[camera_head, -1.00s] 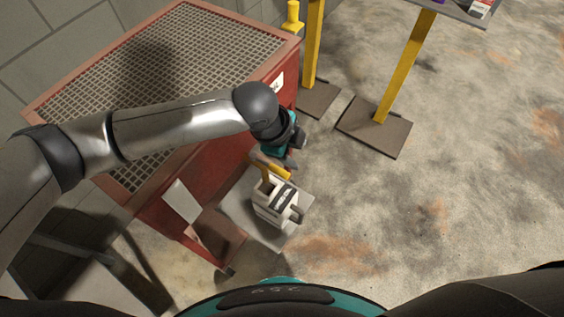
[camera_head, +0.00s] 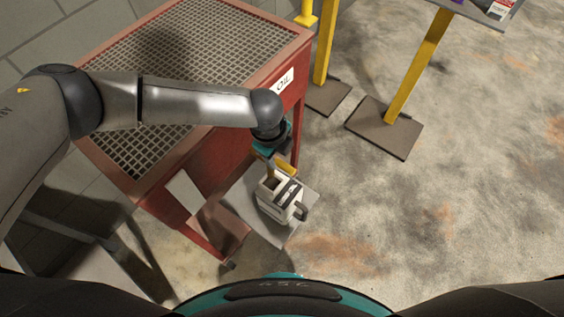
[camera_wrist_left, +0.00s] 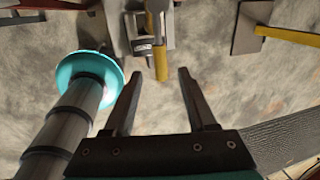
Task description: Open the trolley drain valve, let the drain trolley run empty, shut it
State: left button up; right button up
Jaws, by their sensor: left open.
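The drain trolley (camera_head: 150,190) is a red cabinet with a mesh top and an "OIL" label. The yellow valve lever (camera_head: 287,166) sticks out low at its front, partly hidden by my left gripper (camera_head: 272,143). A brass-coloured spout (camera_head: 268,168) points down toward a white jug (camera_head: 276,205) with a dark handle. I cannot see any flow or the oil level. In the left wrist view the gripper (camera_wrist_left: 160,88) is open and empty, and the yellow lever (camera_wrist_left: 161,63) lies just beyond and between its fingertips, apart from them. My right gripper is not in view.
The jug stands on a grey plate (camera_head: 300,222) on the floor beside the trolley. Yellow posts on dark bases (camera_head: 385,128) stand to the right, one carrying a small shelf (camera_head: 480,12).

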aim_at(282, 164)
pick_arm(q)
jog(key=shift+w+d+f+b, duration=0.15)
jog(key=shift+f+b, duration=0.05)
jog(key=shift+f, duration=0.8)
jog(key=shift+w+d+f+b, duration=0.1)
jog(key=shift+w+f+b, duration=0.1)
jog(key=shift+f, duration=0.75)
jog(key=shift+w+d+f+b, duration=0.1)
jog(key=shift+d+f+b, duration=0.1)
jog(key=shift+f, duration=0.8)
jog(key=shift+c, duration=0.3)
jog(key=shift+a, duration=0.1)
grip_shut()
